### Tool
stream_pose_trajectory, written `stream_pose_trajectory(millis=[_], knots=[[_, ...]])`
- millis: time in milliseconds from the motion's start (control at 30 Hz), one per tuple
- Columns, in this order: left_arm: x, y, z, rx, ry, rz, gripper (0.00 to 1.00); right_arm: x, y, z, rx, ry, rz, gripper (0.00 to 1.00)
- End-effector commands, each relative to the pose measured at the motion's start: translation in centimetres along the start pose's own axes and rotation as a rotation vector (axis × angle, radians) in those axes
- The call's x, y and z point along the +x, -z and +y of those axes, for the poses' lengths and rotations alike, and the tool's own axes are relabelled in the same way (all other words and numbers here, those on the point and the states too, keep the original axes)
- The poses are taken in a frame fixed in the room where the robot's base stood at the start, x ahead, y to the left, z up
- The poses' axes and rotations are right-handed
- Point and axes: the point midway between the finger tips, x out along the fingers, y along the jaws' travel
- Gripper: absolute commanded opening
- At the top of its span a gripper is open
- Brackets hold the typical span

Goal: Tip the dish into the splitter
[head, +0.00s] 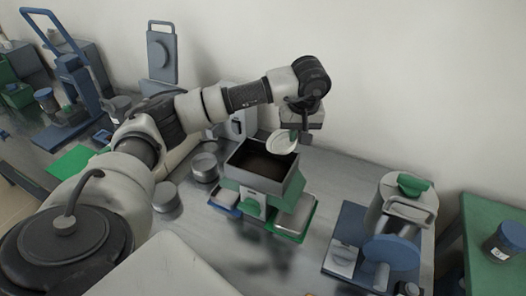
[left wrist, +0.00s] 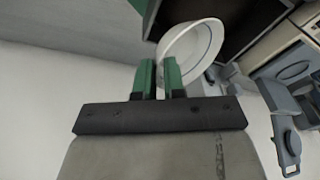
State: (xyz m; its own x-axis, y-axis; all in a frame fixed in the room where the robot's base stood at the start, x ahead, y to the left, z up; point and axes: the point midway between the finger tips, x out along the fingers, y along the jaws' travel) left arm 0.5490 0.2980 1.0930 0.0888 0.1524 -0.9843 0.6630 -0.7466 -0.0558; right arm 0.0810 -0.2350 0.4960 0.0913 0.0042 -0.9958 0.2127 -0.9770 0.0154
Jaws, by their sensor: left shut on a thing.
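The white dish (head: 282,143) is tilted above the open top of the splitter (head: 264,184), a box with a dark hopper and green lower parts. My left gripper (head: 294,136) reaches in over the splitter and is shut on the dish's rim. In the left wrist view the green fingertips (left wrist: 160,82) grip the edge of the dish (left wrist: 190,50), with the dark hopper (left wrist: 238,22) beside it. My right gripper is in neither view.
Round grey tins (head: 204,167) stand left of the splitter. A grey tray (head: 296,214) sits at its right front. A blue-and-white machine with a green funnel (head: 413,185) stands at the right. The bench (head: 262,262) in front is clear.

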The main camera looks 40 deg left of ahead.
Motion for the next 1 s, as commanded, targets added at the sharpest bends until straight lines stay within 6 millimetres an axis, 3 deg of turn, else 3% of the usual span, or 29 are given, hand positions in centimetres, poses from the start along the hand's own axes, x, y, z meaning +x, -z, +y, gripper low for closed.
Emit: stream_pose_trajectory(millis=[433,733,1000], knots=[[0.6,-0.1,0.4,0.015,0.086,0.004,0.0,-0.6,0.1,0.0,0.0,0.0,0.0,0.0],[2.8,-0.6,1.3,0.061,0.365,0.019,0.0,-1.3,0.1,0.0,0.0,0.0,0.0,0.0],[3.2,-0.6,1.3,0.069,0.415,0.022,0.0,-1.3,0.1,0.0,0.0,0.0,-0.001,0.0]])
